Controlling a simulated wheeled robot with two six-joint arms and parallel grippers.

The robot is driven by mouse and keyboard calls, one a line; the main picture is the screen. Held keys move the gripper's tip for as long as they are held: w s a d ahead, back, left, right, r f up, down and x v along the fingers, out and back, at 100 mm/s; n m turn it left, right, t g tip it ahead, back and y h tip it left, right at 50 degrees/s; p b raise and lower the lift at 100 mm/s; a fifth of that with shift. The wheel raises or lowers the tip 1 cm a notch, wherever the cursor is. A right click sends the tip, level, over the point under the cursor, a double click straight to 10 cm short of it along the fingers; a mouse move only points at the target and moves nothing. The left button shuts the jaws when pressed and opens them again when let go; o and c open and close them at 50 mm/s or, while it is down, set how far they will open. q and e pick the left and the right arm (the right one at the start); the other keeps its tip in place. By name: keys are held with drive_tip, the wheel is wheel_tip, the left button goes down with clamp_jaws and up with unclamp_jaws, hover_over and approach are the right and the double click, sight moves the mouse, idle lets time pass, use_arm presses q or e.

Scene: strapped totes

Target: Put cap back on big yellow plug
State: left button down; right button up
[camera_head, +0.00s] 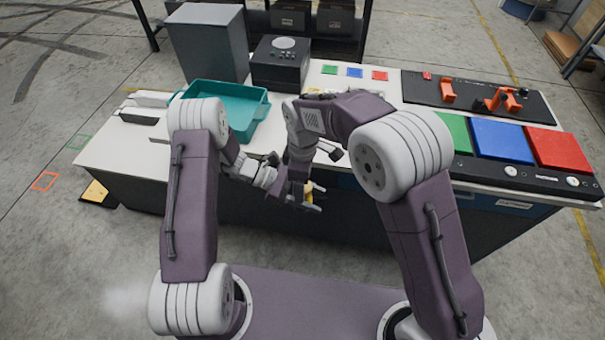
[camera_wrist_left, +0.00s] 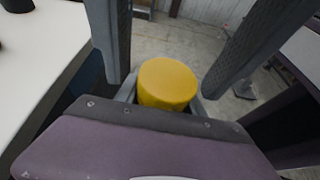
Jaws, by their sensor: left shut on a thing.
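A smooth yellow round piece (camera_wrist_left: 167,82) stands out in front of my left wrist in the left wrist view. It also shows as a small yellow spot (camera_head: 308,188) in the head view, in front of the table's front edge. I cannot tell whether it is the plug, the cap or both together. My left gripper (camera_head: 303,198) is shut on it, with a grey finger at each side. My right gripper (camera_wrist_left: 162,88) comes down from above, its two dark fingers apart on either side of the yellow piece. In the head view its fingertips are mostly hidden.
A teal tote (camera_head: 262,101) stands on the white table (camera_head: 95,150) behind my arms. A grey box (camera_head: 208,45) and a black device (camera_head: 280,68) stand at the back. Green, blue (camera_head: 502,140) and red panels lie at the right. The floor before the table is clear.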

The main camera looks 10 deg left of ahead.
drive_tip(key=shift+f, duration=0.1)
drive_tip(key=c, duration=1.3)
drive_tip(key=o, duration=1.4)
drive_tip(key=shift+r, duration=2.3)
drive_tip(key=o, duration=0.5)
